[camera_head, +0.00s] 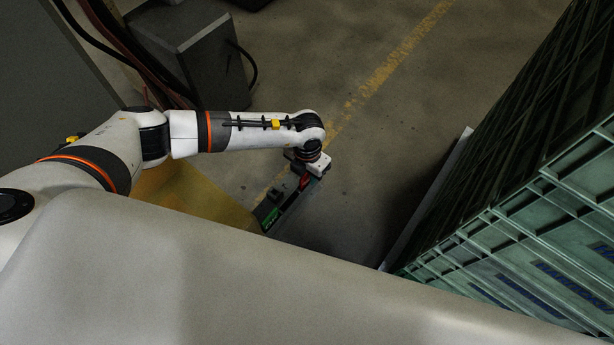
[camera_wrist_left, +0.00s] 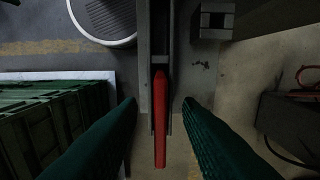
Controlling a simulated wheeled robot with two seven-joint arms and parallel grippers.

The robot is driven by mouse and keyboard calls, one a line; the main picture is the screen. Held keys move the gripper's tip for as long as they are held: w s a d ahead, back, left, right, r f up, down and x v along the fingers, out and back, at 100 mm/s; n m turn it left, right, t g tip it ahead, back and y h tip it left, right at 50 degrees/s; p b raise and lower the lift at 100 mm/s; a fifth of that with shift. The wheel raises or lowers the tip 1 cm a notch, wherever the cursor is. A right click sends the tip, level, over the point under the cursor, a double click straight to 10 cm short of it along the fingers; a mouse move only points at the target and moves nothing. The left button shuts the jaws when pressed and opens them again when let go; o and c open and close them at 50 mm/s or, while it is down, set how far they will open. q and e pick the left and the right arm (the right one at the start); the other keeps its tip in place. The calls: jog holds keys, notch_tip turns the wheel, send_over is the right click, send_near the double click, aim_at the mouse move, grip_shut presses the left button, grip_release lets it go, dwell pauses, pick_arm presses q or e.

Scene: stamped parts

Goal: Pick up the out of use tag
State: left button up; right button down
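A narrow red piece, likely the out of use tag seen nearly edge-on (camera_wrist_left: 160,120), stands in a grey metal holder (camera_wrist_left: 145,45) in the left wrist view. My left gripper (camera_wrist_left: 161,106) has its two dark green fingers spread wide, one on each side of the red piece, with visible gaps to both. In the head view a small red patch (camera_head: 304,182) shows just below my left wrist, on a grey rack (camera_head: 292,207). My left fingers are hard to make out there. My right gripper is not in view.
A green item (camera_head: 270,217) sits on the rack beside the red patch. Green crates (camera_head: 540,215) stand at the right in the head view. A dark grey box (camera_head: 190,45) with cables stands behind my left arm. Floor (camera_head: 400,130) between arm and crates is clear.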

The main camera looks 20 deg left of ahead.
pick_arm(q)
jog(key=shift+f, duration=0.25)
grip_shut()
jog(key=shift+r, duration=0.1)
